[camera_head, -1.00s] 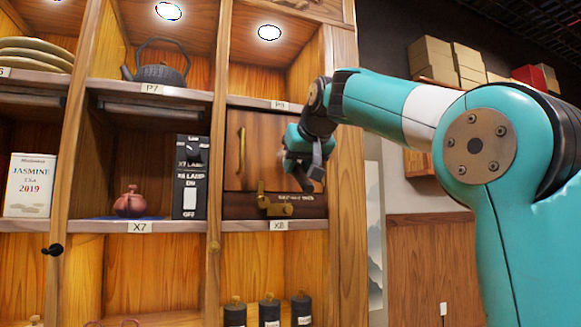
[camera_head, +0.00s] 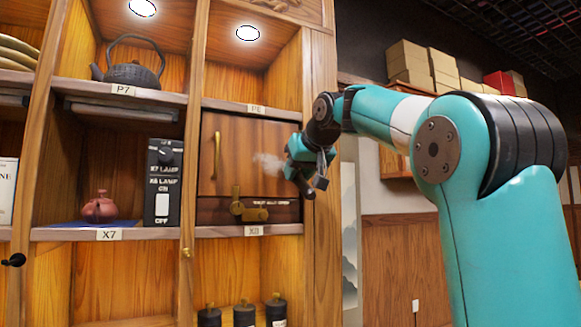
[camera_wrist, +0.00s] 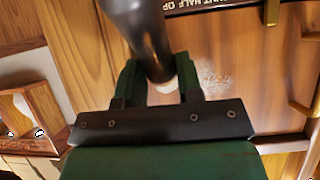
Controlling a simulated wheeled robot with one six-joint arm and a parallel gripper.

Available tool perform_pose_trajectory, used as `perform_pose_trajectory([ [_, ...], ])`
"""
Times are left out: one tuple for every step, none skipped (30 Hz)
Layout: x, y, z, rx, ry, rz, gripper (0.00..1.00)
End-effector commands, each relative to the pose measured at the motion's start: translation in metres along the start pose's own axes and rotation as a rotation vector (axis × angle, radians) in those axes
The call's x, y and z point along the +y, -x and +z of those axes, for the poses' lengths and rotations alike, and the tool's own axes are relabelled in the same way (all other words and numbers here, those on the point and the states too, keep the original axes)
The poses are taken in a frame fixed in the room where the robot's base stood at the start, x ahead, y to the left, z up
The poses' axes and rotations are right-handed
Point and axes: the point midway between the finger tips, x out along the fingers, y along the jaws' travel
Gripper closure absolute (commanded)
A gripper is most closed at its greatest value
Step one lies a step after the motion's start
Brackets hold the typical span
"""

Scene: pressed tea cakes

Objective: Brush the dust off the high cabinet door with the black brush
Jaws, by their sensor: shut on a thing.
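The high cabinet door (camera_head: 232,150) is a brown wooden panel with a vertical brass handle (camera_head: 217,155), closed in the bay above label X8. A whitish dust patch (camera_head: 268,163) shows on its right part. My gripper (camera_head: 306,172) is at the door's right edge, just right of the dust. In the wrist view my gripper (camera_wrist: 157,68) is shut on the black brush (camera_wrist: 140,30), a dark rounded shaft between the green fingers. The dust patch (camera_wrist: 214,80) lies right beside the fingers there. The brush's bristle end is hard to make out; I cannot tell whether it touches the door.
Below the door is a dark lettered strip with a brass latch (camera_head: 248,209). To the left stand a black lamp switch box (camera_head: 162,183), a reddish teapot (camera_head: 99,208) and, above, a dark kettle (camera_head: 133,72). A wooden post (camera_head: 322,150) borders the door on the right.

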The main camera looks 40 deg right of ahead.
Motion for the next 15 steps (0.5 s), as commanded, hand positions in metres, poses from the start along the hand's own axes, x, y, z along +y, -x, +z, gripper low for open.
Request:
perform_pose_trajectory([
  [0.004, 0.001, -0.001, 0.0, -0.003, 0.002, 0.92],
  [0.004, 0.0, -0.001, 0.001, -0.003, 0.001, 0.92],
  [0.005, 0.0, -0.001, 0.001, -0.002, 0.001, 0.92],
  [0.005, 0.001, -0.001, 0.001, -0.002, 0.0, 0.92],
  [0.005, 0.001, -0.001, 0.001, -0.002, 0.0, 0.92],
  [0.005, 0.0, 0.0, 0.001, -0.001, -0.001, 0.92],
  [0.004, 0.0, 0.0, 0.002, -0.001, -0.001, 0.92],
  [0.002, 0.0, 0.001, 0.002, 0.0, -0.001, 0.92],
  [-0.001, -0.001, 0.001, 0.002, 0.001, -0.002, 0.92],
  [-0.004, -0.001, 0.001, 0.002, 0.002, -0.003, 0.92],
  [-0.007, -0.001, 0.002, 0.002, 0.003, -0.003, 0.92],
  [-0.011, -0.001, 0.002, 0.002, 0.003, -0.004, 0.92],
  [-0.014, -0.001, 0.002, 0.002, 0.003, -0.004, 0.92],
  [-0.017, -0.001, 0.002, 0.003, 0.002, -0.004, 0.92],
  [-0.02, -0.001, 0.001, 0.003, 0.002, -0.004, 0.92],
])
